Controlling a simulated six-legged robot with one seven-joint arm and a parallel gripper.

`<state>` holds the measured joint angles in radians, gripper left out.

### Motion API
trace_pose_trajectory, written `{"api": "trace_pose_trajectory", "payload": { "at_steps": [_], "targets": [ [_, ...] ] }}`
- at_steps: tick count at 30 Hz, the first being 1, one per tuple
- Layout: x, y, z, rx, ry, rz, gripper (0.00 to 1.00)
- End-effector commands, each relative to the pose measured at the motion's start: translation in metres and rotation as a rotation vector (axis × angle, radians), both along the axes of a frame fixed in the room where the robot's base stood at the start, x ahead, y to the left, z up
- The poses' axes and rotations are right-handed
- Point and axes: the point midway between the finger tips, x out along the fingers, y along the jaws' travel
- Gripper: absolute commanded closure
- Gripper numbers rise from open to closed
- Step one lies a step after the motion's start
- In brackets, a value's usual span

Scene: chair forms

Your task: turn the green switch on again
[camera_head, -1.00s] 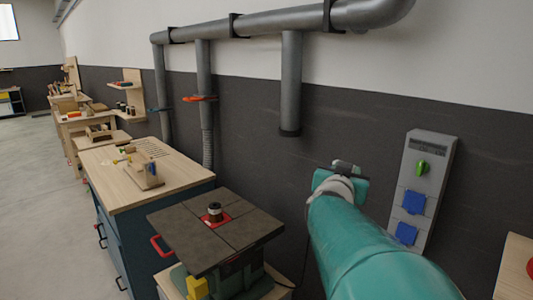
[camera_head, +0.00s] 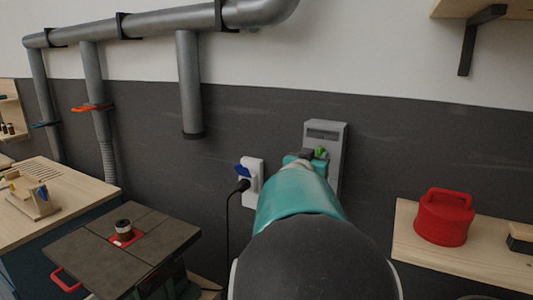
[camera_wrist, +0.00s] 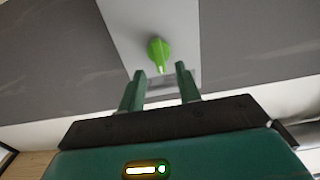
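The green switch (camera_head: 320,153) is a small knob on the front of a grey wall box (camera_head: 326,131). In the head view it shows just past the end of my arm, which hides the lower part of the box. In the wrist view the green switch (camera_wrist: 158,53) stands out from the pale box face (camera_wrist: 118,18). My gripper (camera_wrist: 160,72) is open, its two green fingers apart and empty. The knob shows just beyond the fingertips, between their lines. I cannot tell whether they touch. In the head view my gripper (camera_head: 303,161) is mostly hidden behind my arm.
A socket (camera_head: 253,178) with a blue cover and black plug is on the wall left of my arm. A router table (camera_head: 90,252) and workbench (camera_head: 70,182) stand left. A red canister (camera_head: 444,217) sits on a wooden top (camera_head: 406,240) right. Grey pipes (camera_head: 190,80) run above.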

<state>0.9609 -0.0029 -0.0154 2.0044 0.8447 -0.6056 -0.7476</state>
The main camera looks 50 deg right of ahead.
Motion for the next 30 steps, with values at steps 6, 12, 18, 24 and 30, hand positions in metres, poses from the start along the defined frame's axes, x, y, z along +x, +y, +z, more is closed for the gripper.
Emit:
{"api": "trace_pose_trajectory", "payload": {
  "at_steps": [6,12,18,24,30],
  "targets": [
    [0.005,-0.021,0.0,0.0,0.0,0.002,0.66],
    [0.006,-0.022,0.0,0.001,0.0,0.003,0.66],
    [0.006,-0.022,0.0,0.0,0.0,0.002,0.88],
    [0.006,-0.022,0.0,0.0,0.0,0.002,1.0],
    [0.005,-0.022,0.0,0.003,-0.02,0.002,1.0]
  ]
}}
